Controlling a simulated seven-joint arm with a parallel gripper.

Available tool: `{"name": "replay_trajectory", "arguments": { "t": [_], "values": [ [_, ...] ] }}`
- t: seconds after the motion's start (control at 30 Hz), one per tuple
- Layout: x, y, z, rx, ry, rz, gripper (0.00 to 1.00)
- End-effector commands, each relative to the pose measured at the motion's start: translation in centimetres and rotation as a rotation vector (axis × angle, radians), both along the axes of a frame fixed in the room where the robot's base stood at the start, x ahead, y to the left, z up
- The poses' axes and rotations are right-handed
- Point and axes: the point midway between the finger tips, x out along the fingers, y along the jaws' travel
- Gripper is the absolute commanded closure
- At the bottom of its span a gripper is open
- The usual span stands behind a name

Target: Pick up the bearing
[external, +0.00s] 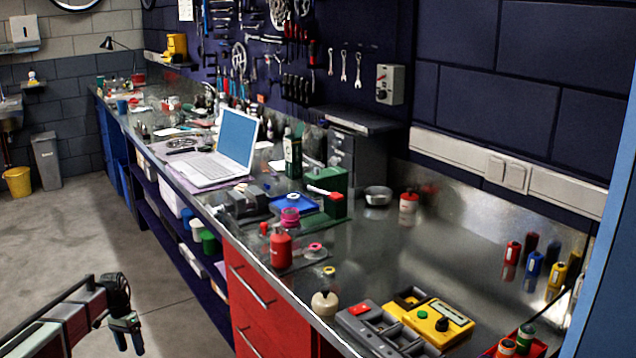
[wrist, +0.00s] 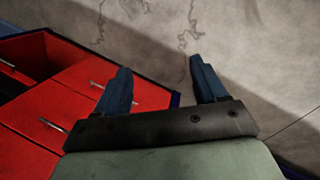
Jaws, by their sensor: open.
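My gripper (external: 128,341) is at the lower left of the external view, over the floor in front of the bench and apart from everything on it. In the wrist view my gripper (wrist: 160,65) has its two dark fingers wide apart, with nothing between them. I cannot make out the bearing for certain in either view. A small pink ring-shaped thing (external: 314,249) lies on the bench near the front edge, but I cannot tell whether it is the bearing.
The long metal bench (external: 350,255) carries a laptop (external: 228,150), a red bottle (external: 281,248), a yellow box (external: 438,322) and a grey tray (external: 370,335). Red drawers (external: 262,305) stand under its front edge; they also show in the wrist view (wrist: 50,110). The floor (external: 100,230) is clear.

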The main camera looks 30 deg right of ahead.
Motion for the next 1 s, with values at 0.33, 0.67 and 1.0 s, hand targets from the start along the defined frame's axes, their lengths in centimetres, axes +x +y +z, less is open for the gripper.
{"name": "replay_trajectory", "arguments": {
  "t": [0.33, 0.67, 1.0],
  "values": [
    [0.2, -14.9, 12.0, -0.120, -0.067, -0.275, 0.29],
    [-4.3, -27.4, 25.2, -0.234, -0.120, -0.538, 0.29],
    [-13.5, -40.3, 39.7, -0.436, -0.167, -0.927, 0.29]
  ]
}}
